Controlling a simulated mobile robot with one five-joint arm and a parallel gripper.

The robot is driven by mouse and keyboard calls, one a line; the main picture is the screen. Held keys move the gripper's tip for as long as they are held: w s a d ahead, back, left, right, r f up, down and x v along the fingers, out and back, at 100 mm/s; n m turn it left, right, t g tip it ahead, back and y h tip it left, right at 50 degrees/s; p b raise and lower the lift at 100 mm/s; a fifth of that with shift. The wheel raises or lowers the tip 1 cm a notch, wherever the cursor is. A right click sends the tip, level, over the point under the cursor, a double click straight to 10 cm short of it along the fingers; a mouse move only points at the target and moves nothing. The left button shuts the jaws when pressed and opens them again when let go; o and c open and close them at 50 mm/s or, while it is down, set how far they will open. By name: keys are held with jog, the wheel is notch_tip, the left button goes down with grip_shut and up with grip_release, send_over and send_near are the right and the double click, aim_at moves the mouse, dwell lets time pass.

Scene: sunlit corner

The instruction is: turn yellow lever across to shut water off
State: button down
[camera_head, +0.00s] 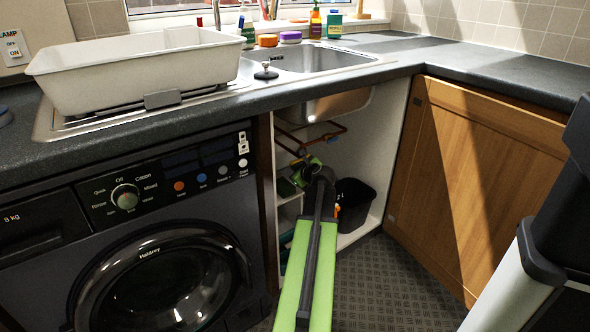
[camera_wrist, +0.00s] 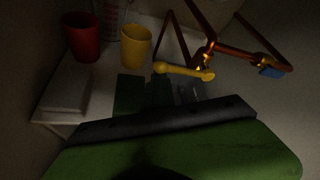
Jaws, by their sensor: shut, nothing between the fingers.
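The yellow lever (camera_wrist: 180,70) shows in the wrist view as a bar with a rounded left end, lying nearly level in the picture. Its right end meets a brass valve (camera_wrist: 207,60) on copper pipework (camera_wrist: 235,50). My gripper (camera_wrist: 146,92) is shut and empty, its dark green fingers just below the lever's left end; I cannot tell whether they touch it. In the head view my gripper (camera_head: 305,167) is inside the open cupboard under the sink, below the copper pipes (camera_head: 318,137). It and my arm hide most of the valve there.
A red cup (camera_wrist: 82,38) and a yellow cup (camera_wrist: 136,45) stand left of the lever. A blue piece (camera_wrist: 270,71) is on the pipe at right. A black bin (camera_head: 354,203) stands in the cupboard. The washing machine (camera_head: 150,230) and wooden door (camera_head: 470,180) flank the opening.

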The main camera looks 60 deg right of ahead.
jog(key=shift+d, duration=0.1)
jog(key=f+b, duration=0.3)
jog(key=s+d+f+b, duration=0.1)
jog(key=b, duration=0.1)
jog(key=shift+f, duration=0.4)
jog(key=r+p+v, duration=0.1)
jog(key=p+v, duration=0.4)
jog(key=v, duration=0.5)
jog(key=shift+s+r, duration=0.15)
jog(key=shift+s, duration=0.05)
jog(key=shift+d, duration=0.15)
